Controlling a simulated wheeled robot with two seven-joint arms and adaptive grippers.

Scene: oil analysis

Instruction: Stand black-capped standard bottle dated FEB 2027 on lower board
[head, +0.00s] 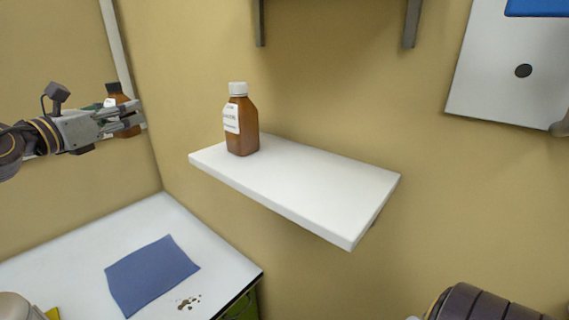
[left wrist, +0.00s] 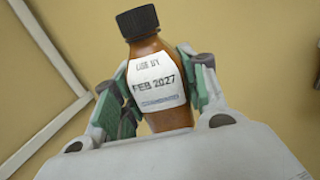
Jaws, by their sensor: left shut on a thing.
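The black-capped brown bottle (left wrist: 160,85) is in my left gripper (left wrist: 158,90); its label reads USE BY FEB 2027, with a blue strip below. In the head view the bottle (head: 122,100) is upright or nearly so, held in the air left of the white shelf board (head: 300,185). My left gripper (head: 125,117) is shut around its body. The gripper hides part of the bottle. A white-capped brown bottle (head: 241,122) stands upright at the board's left end. My right gripper is not in view.
The board is bare from its middle to its right end. Brackets (head: 412,22) show above it. A white wall panel (head: 500,75) is at upper right.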

